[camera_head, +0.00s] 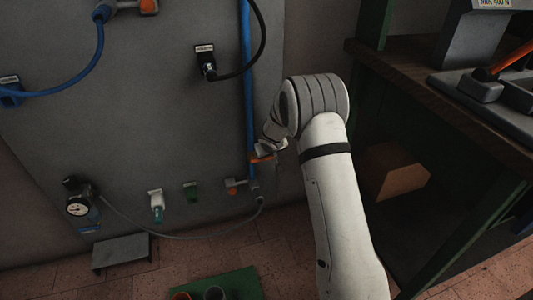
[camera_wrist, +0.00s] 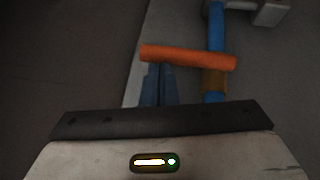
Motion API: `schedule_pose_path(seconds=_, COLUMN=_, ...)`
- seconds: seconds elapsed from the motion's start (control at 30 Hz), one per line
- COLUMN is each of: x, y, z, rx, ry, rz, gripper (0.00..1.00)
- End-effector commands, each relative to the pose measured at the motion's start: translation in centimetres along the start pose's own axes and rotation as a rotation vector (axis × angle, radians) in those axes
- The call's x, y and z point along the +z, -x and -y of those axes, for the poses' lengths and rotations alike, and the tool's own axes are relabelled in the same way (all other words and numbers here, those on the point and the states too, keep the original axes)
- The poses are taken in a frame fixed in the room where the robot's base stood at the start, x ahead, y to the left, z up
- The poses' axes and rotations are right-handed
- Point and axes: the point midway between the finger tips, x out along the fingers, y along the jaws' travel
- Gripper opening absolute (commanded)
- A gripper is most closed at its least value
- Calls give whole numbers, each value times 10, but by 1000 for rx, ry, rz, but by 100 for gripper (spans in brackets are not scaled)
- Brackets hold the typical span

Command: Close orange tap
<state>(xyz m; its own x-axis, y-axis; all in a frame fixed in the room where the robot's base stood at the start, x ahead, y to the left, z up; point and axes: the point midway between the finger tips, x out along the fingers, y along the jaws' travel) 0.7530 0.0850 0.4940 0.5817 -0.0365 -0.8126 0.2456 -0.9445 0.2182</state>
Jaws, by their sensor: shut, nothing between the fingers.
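The orange tap handle (camera_wrist: 188,57) lies crosswise over the blue pipe (camera_wrist: 215,30) in the wrist view, sticking out mostly to the left. In the head view the orange handle (camera_head: 262,158) is low on the vertical blue pipe (camera_head: 248,90), beside my gripper (camera_head: 270,145). In the wrist view my gripper (camera_wrist: 158,72) is shut and empty, its two dark fingers side by side. Their tips reach the near edge of the handle's left half. I cannot tell whether they touch it. A brass-coloured fitting (camera_wrist: 214,82) sits on the pipe below the handle.
A grey panel (camera_head: 150,110) carries hoses, a pressure gauge (camera_head: 78,208), and another small orange-handled valve (camera_head: 234,187) near the pipe's lower end. A workbench (camera_head: 400,65) with a dark green frame stands to the right of my arm. A green mat (camera_head: 240,280) lies on the floor.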

Motion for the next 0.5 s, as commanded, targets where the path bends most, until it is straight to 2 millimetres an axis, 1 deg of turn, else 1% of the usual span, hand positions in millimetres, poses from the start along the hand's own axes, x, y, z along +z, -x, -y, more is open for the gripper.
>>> schedule_pose_path(seconds=0.2, x=0, y=37, z=0, rx=0, ry=-1, rz=-3, gripper=0)
schedule_pose_path(seconds=0.33, x=1, y=57, z=0, rx=1, ry=-1, rz=-3, gripper=0)
schedule_pose_path(seconds=0.5, x=2, y=72, z=0, rx=1, ry=0, rz=-2, gripper=0)
